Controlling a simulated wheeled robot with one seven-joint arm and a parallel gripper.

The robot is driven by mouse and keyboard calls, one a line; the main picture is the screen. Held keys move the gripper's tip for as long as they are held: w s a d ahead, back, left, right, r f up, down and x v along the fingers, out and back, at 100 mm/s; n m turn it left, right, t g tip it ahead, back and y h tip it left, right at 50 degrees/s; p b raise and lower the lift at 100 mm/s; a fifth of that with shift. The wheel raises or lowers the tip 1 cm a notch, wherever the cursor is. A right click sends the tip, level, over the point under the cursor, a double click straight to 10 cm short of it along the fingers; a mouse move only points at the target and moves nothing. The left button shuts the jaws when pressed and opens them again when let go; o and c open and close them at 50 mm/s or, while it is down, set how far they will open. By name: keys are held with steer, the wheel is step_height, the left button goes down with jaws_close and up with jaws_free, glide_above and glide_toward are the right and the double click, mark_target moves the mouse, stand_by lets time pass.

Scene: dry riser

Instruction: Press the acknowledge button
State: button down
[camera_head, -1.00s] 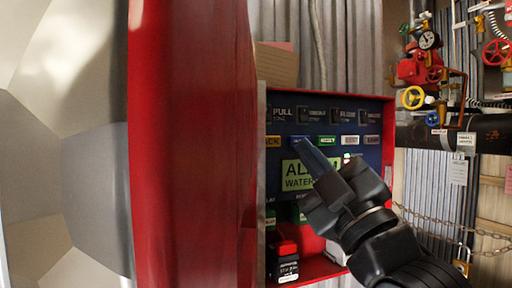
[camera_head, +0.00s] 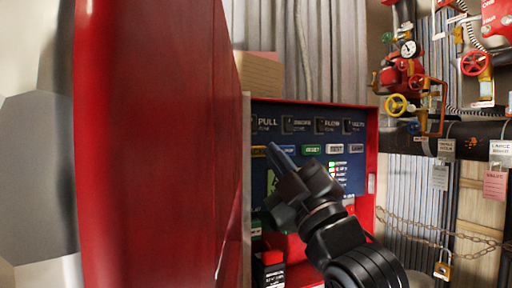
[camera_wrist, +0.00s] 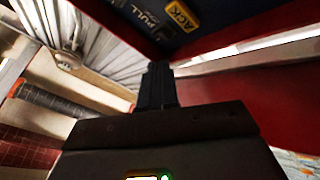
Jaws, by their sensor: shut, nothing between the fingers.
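The yellow ACK button (camera_wrist: 182,16) shows at the top of the wrist view, on the dark blue alarm panel (camera_wrist: 208,14). In the head view only a yellow sliver of the button (camera_head: 258,151) shows past the red door's edge. My gripper (camera_head: 271,148) is shut and empty. Its fingertips lie just right of the ACK button in the head view, between it and a blue button (camera_head: 288,150). In the wrist view my shut fingers (camera_wrist: 157,72) are apart from the button. I cannot tell the tips' distance from the panel.
A large red cabinet door (camera_head: 150,140) stands open close on the left. The panel has a green RESET button (camera_head: 312,149) and a row of black switches above. Red and yellow valves (camera_head: 398,105), a black pipe and a chain (camera_head: 440,228) are at right.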

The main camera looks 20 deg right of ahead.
mark_target(263, 156)
steer(key=shift+w, duration=2.4)
steer(key=shift+w, duration=0.4)
steer(key=shift+w, duration=0.5)
stand_by(0.9)
steer(key=shift+s, duration=0.95)
steer(key=s+b, duration=0.1)
steer(key=s, duration=0.4)
steer(key=shift+b, duration=0.35)
